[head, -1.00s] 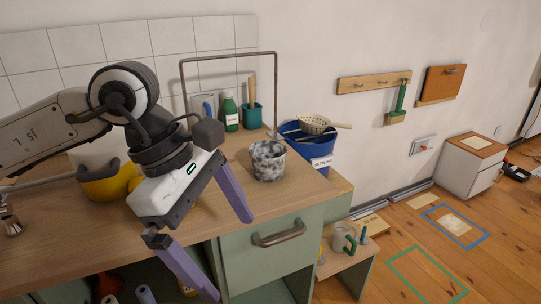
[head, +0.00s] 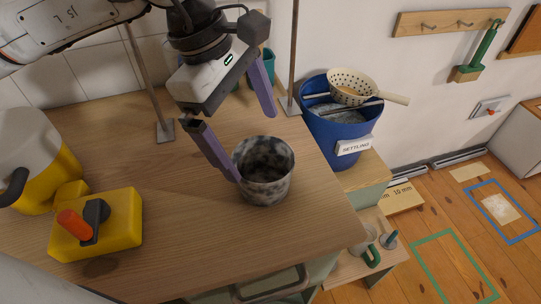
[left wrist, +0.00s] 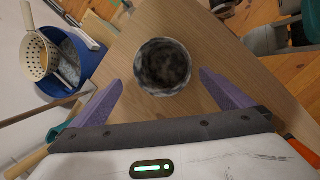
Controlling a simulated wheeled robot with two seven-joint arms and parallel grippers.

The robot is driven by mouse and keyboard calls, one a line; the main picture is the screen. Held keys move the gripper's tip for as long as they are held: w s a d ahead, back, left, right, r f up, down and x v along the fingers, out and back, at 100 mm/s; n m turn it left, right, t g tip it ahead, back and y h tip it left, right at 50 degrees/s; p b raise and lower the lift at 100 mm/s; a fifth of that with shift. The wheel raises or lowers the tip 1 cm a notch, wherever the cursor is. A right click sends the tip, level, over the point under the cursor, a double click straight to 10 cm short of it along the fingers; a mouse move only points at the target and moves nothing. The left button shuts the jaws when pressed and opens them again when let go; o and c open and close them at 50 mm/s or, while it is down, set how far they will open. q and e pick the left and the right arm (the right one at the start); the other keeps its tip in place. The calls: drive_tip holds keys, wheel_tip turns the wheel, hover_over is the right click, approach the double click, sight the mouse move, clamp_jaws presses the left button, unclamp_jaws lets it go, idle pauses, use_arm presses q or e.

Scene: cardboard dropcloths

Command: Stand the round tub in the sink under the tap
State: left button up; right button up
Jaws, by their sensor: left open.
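The round tub (head: 264,172), mottled grey and white, stands upright and open on the wooden counter (head: 170,225) near its right end. In the left wrist view the tub (left wrist: 163,67) lies ahead, between the lines of the two fingers. My left gripper (head: 254,147) is open and empty, with its purple fingers spread just above and behind the tub; one fingertip overlaps the tub's left rim in the head view, and I cannot tell whether it touches. The sink and tap are not in view now. My right gripper is not in view.
A yellow device with an orange knob (head: 120,232) and a white-and-yellow pot (head: 30,150) stand at the left. A thin metal frame (head: 145,85) rises behind. A blue bucket (head: 325,135) labelled SETTLING, with a colander (head: 352,88), is at the right. The counter's front middle is clear.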

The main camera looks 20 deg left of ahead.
sight(264, 165)
use_arm(q)
drive_tip(key=x, duration=0.5)
drive_tip(key=p+x, duration=0.1)
drive_tip(key=x, duration=0.2)
drive_tip(key=shift+s+d, duration=0.15)
drive_tip(key=shift+s, duration=0.2)
drive_tip(key=c, duration=1.1)
drive_tip(key=shift+r, duration=0.1)
